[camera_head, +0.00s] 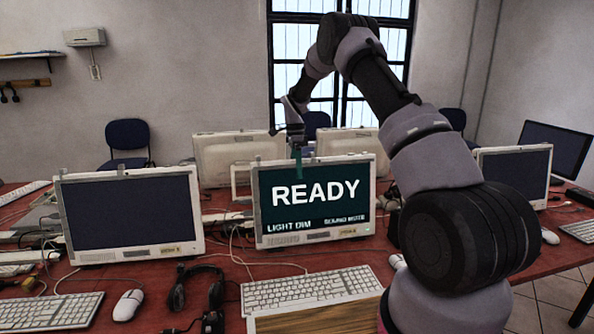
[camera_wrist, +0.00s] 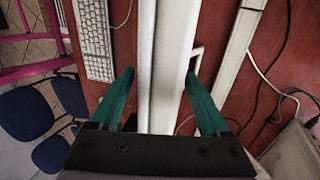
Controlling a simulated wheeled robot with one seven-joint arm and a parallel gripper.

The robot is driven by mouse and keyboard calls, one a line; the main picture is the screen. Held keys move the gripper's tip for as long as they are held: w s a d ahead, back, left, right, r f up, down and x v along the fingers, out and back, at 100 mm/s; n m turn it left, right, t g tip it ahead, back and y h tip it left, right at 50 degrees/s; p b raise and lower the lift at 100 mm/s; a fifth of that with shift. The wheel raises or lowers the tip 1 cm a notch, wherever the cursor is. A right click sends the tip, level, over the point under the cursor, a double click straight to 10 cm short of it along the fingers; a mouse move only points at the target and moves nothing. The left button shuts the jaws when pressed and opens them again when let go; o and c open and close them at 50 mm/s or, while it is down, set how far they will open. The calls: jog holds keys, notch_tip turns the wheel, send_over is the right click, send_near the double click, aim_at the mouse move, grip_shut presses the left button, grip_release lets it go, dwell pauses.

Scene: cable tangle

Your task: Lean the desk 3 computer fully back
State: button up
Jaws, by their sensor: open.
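A white computer (camera_head: 315,200) stands on the red table, its dark green screen reading READY with LIGHT DIM and SOUND MUTE below. The small tag at its lower right is too small to read surely. It looks near upright. My gripper (camera_head: 297,155) is at its top edge, left of the middle, with one teal finger in front of the screen. In the wrist view my gripper (camera_wrist: 160,85) is open, its two fingers on either side of the computer's white top edge (camera_wrist: 162,60). Gaps show on both sides. Its rear side is mostly hidden in the head view.
A dark-screened computer (camera_head: 130,215) stands left, another (camera_head: 515,170) right. White computer backs (camera_head: 225,155) stand close behind. A keyboard (camera_head: 310,288), headset (camera_head: 198,290) and mouse (camera_head: 128,305) lie in front. Loose cables (camera_wrist: 265,80) run behind the computer.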

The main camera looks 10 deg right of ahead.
grip_shut()
dwell(1.4)
